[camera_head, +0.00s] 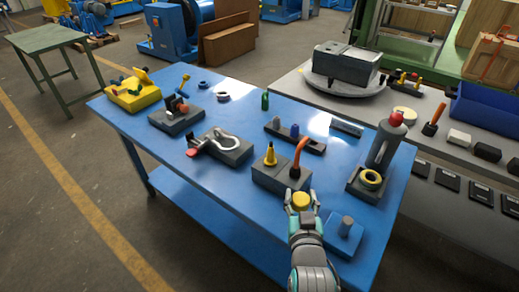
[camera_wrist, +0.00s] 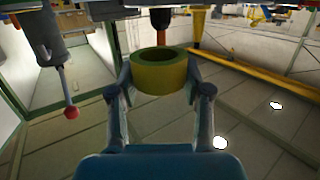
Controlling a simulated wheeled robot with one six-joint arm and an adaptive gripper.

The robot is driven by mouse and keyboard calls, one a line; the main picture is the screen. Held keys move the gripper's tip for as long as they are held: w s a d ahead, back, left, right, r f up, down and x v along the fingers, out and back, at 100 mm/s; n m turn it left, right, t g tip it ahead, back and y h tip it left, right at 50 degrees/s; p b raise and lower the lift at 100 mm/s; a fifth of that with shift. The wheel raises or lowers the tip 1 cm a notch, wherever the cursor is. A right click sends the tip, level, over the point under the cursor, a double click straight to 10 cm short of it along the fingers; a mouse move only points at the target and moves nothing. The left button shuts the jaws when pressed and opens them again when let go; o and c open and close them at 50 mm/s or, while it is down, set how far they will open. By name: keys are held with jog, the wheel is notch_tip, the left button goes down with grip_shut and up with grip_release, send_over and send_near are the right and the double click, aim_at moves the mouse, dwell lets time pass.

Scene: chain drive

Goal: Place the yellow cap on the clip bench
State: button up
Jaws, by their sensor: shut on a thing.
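The yellow cap (camera_head: 301,201) is held between the fingertips of my gripper (camera_head: 302,208), near the front right of the blue bench. In the wrist view the yellow cap (camera_wrist: 160,78) is a short round piece with its hollow facing up, and my gripper (camera_wrist: 162,85) grips it from both sides. The blue bench (camera_head: 215,180) carries several dark fixtures; nothing visibly labels one as the clip bench. The cap appears to be in the air; its exact height cannot be told.
A dark block (camera_head: 272,181) with a yellow cone and an orange hook is just behind my gripper. A blue block with a grey peg (camera_head: 343,232) is to its right. The bench's left front is clear.

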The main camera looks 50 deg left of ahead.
jog(key=shift+f, duration=5)
jog(key=shift+f, duration=0.15)
jog(key=o, duration=1.1)
jog(key=shift+r, duration=0.2)
jog(key=v, duration=1.2)
jog(key=shift+f, duration=0.1)
